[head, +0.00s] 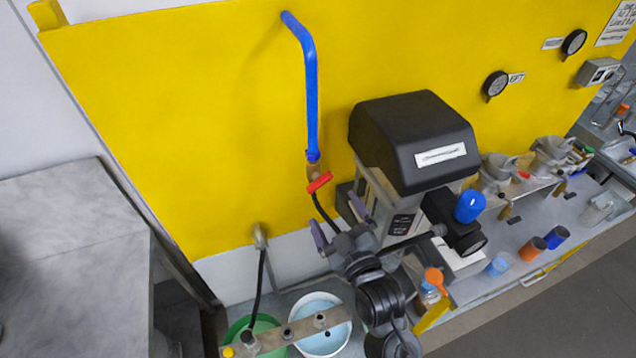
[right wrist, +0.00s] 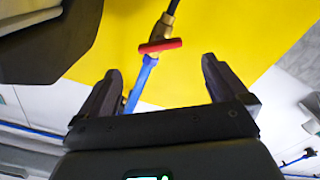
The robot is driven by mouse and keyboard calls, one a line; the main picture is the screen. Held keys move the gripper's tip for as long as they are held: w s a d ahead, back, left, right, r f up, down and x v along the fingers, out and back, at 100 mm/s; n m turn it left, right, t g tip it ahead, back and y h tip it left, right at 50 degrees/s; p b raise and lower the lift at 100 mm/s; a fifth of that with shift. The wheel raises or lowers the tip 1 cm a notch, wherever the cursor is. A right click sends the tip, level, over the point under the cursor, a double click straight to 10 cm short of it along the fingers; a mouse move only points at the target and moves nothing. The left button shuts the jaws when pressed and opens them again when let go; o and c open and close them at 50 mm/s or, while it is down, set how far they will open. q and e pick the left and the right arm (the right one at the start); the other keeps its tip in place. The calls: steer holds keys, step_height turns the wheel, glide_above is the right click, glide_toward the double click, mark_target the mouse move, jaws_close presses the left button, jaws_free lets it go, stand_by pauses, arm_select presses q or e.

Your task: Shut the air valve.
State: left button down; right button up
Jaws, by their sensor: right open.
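The air valve is a small brass fitting (head: 313,170) with a red lever handle (head: 320,182), at the lower end of a blue pipe (head: 312,100) on the yellow wall. A black hose leaves its lower end. The red handle lies roughly crosswise to the pipe. My right gripper (head: 338,222) is open and empty, just below the handle in the picture, with its two fingers pointing toward the wall. In the right wrist view the red handle (right wrist: 160,46) shows ahead of and between the open fingers (right wrist: 160,88), apparently untouched. My left gripper is not in view.
A black-topped agitator machine (head: 415,140) stands close to the right of the valve. Below are a green bucket (head: 239,327) and a white bucket (head: 341,343) under a metal bar (head: 300,329). Cups and jars crowd the right bench. The wall left of the pipe is clear.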

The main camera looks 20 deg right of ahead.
mark_target(321, 185)
steer(key=w+p, duration=0.1)
steer(key=w, duration=0.7)
steer(key=shift+w+r+p, duration=0.1)
steer(key=shift+w+p, duration=0.2)
steer(key=shift+p, duration=0.05)
steer(key=shift+w, duration=0.75)
steer(key=c, duration=1)
